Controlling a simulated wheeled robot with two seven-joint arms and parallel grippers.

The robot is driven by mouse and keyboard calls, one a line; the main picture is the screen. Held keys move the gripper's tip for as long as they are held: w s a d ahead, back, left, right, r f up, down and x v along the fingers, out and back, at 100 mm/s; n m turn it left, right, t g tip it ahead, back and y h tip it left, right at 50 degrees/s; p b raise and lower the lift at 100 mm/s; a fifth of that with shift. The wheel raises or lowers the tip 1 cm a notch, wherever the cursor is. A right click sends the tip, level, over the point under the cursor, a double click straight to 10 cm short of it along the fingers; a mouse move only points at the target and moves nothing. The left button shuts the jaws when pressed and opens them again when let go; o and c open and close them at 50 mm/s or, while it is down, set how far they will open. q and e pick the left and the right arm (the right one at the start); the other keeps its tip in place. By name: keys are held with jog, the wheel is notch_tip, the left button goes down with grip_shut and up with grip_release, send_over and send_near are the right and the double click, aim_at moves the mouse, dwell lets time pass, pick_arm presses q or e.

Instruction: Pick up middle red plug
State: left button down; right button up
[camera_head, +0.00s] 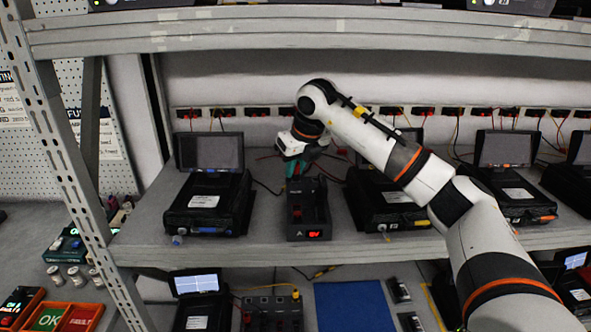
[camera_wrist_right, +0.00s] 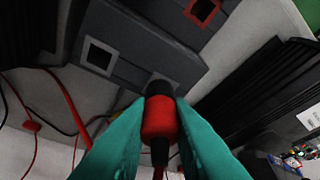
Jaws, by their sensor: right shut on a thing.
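A red plug with black ends (camera_wrist_right: 158,118) sits between the teal fingers of my right gripper (camera_wrist_right: 157,125) in the right wrist view. The fingers press on it from both sides, so the gripper is shut on it. The plug's far end overlaps a grey-framed square socket (camera_wrist_right: 163,84) in the dark panel; I cannot tell whether it is inserted. In the head view my right gripper (camera_head: 297,166) is behind the small black unit marked A (camera_head: 310,229), and the held plug is hidden. My left gripper is not in view.
Black testers with screens stand left (camera_head: 207,205) and right (camera_head: 386,203) of the unit on the grey shelf (camera_head: 262,250). An upper shelf beam (camera_head: 250,30) crosses above my arm. Sockets with red plugs and cables line the back wall (camera_head: 257,113).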

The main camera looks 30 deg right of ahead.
jog(key=shift+r, duration=0.4)
notch_tip(320, 180, up, 2)
jog(key=shift+r+b, duration=0.25)
jog(key=shift+b, duration=0.45)
jog(key=s+b, duration=0.6)
jog(key=s, duration=1.2)
